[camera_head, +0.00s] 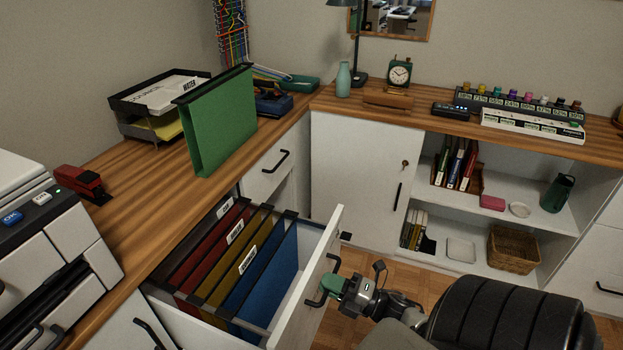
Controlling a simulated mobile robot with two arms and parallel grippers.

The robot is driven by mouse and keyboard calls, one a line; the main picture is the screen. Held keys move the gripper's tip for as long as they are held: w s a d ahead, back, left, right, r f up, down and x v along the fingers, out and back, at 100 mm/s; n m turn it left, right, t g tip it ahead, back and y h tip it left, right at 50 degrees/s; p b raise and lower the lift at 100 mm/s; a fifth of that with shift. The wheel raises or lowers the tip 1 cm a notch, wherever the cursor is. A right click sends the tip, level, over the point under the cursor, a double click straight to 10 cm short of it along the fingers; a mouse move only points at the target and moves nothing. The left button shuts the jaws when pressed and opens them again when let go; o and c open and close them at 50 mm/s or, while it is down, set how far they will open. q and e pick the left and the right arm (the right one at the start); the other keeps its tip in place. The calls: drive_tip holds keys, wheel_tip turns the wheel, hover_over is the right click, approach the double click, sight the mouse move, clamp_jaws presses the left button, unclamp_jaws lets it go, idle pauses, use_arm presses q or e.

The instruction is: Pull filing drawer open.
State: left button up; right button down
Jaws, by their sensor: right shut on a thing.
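The white filing drawer (301,295) is pulled out from under the wooden counter. Red, yellow and blue hanging folders (268,280) with label tabs show inside it. Its black handle (325,281) is on the front panel, which faces right. My right gripper (330,284) is at this handle, shut on it, with its arm coming in from the lower right. The fingertips are small in view and partly overlap the handle. My left gripper is not in view.
A green hanging folder (222,122) stands on the counter above the drawer. A printer (50,240) and a red stapler (82,184) are at left. A closed white cabinet door (352,180) and open shelves (520,215) stand behind. Wooden floor shows right of the drawer.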

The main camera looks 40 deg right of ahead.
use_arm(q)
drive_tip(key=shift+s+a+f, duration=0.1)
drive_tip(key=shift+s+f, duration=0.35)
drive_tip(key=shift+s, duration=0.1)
use_arm(e)
drive_tip(key=shift+r+v, duration=0.15)
drive_tip(key=shift+v, duration=0.6)
drive_tip(key=shift+r+v, duration=0.15)
drive_tip(key=shift+v, duration=0.65)
drive_tip(key=c, duration=1.2)
unclamp_jaws()
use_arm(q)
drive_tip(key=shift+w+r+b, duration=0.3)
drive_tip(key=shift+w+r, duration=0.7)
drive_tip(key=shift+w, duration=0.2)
use_arm(e)
drive_tip(key=v, duration=1.1)
